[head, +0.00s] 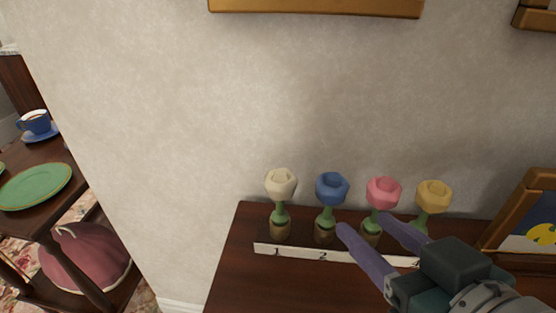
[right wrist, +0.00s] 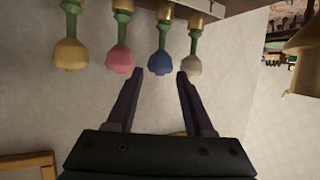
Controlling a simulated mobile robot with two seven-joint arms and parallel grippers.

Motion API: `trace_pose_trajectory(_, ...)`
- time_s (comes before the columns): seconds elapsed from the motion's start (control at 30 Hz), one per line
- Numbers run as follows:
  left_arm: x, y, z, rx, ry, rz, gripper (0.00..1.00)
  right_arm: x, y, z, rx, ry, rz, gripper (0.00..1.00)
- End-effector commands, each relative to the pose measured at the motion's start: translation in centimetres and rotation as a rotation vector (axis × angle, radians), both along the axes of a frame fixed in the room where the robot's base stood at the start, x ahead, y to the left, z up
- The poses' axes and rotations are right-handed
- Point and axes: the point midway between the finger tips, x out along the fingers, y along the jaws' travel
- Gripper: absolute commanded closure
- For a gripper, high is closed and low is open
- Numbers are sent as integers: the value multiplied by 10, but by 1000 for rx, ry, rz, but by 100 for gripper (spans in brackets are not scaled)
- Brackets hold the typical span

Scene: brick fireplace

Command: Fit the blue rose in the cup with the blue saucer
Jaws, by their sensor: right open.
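The blue rose (head: 331,188) stands upright on a green stem in a small holder on the dark wooden cabinet, between the white and pink roses. My right gripper (head: 362,224) is open and empty, its fingers reaching toward the front of the row near the blue and pink roses. In the right wrist view, which looks upside down, the blue rose (right wrist: 160,64) shows between the fingertips, with nothing gripped. The blue cup (head: 36,121) sits on its blue saucer (head: 42,136) on the table at far left. My left gripper is out of view.
White (head: 281,182), pink (head: 384,191) and yellow (head: 433,194) roses stand close beside it. A numbered white strip (head: 300,252) runs along the front of the row. A picture frame (head: 513,222) stands at right. A green plate (head: 36,186) lies near the cup.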

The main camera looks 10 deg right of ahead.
Motion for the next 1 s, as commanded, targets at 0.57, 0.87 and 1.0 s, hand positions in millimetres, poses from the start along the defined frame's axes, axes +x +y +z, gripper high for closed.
trace_pose_trajectory(0.57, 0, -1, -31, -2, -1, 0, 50, 49, 7, -34, 6, -41, -2, 48)
trace_pose_trajectory(0.87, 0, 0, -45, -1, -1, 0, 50, 87, 9, -52, 6, -42, -2, 48)
trace_pose_trajectory(1.0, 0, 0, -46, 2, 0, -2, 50, 95, 10, -55, 6, -39, -1, 48)
